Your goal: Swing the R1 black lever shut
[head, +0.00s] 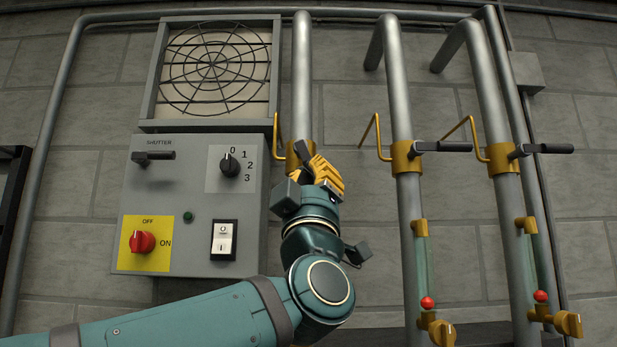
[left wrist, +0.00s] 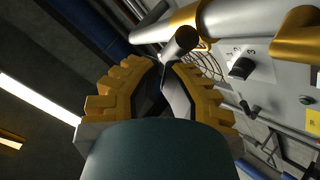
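Three silver pipes carry brass valves; no R1 label is legible. The leftmost pipe (head: 303,85) has a brass valve body (head: 292,162) and a black lever (head: 300,154), partly hidden by my left gripper. My left gripper (head: 322,172), with yellow ridged fingers, is right at this lever. My right gripper is not in view.
The other two pipes have black levers, (head: 443,147) and (head: 546,150), pointing right. Yellow bent rods (head: 372,135) stand out near the valves. A grey control box (head: 190,205) with knobs and a switch and a fan grille (head: 213,70) are on the left.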

